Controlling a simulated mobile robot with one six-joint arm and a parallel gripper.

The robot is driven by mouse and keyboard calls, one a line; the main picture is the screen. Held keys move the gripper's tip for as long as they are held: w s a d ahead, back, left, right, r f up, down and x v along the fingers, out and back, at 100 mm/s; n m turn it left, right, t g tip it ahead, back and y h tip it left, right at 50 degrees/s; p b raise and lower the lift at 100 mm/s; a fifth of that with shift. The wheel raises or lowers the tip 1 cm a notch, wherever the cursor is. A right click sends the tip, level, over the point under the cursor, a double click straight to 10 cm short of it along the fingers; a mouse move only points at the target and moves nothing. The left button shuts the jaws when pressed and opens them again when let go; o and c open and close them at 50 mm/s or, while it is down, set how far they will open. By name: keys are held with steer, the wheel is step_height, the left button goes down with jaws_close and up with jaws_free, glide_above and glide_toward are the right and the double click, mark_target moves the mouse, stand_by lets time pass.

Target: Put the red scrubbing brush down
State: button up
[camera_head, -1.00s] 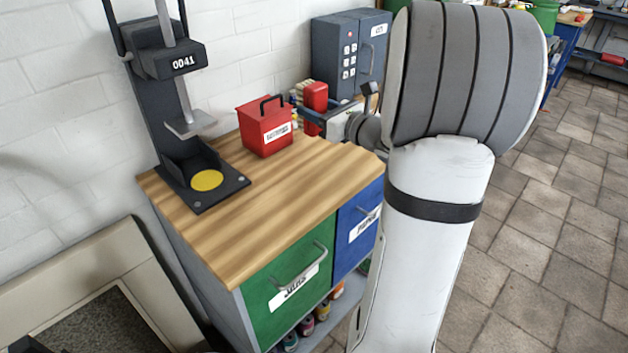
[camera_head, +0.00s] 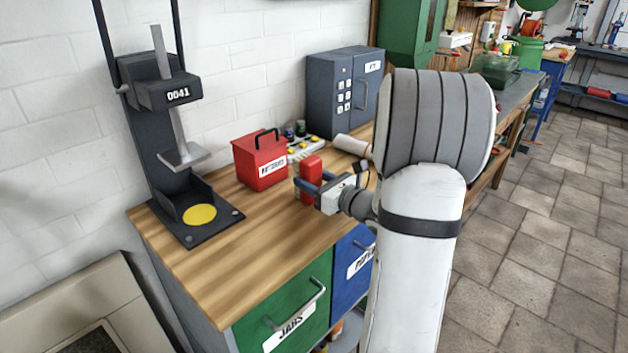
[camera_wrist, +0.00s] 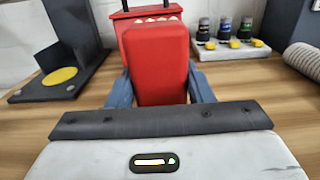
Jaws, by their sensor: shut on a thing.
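The red scrubbing brush (camera_head: 311,179) is a red block held upright between the jaws of my gripper (camera_head: 308,186). In the wrist view the brush (camera_wrist: 156,62) fills the middle, with a dark blue finger on each side, and my gripper (camera_wrist: 158,90) is shut on it. The brush is over the wooden bench top (camera_head: 215,240), near its front edge. I cannot tell whether its lower end touches the wood. My arm hides the bench to its right.
A red box with a black handle (camera_head: 260,160) stands behind and left of the brush. A black press (camera_head: 185,190) with a yellow disc is at the left. Small bottles in a white rack (camera_head: 305,146) and a grey keypad cabinet (camera_head: 340,88) stand behind. Bare wood lies front left.

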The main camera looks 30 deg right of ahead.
steer(key=shift+f, duration=0.15)
steer(key=o, duration=1.3)
steer(key=shift+r, duration=0.25)
steer(key=shift+s+d, duration=0.1)
steer(key=shift+s, duration=0.15)
steer(key=v, duration=1.1)
steer(key=shift+s, duration=0.25)
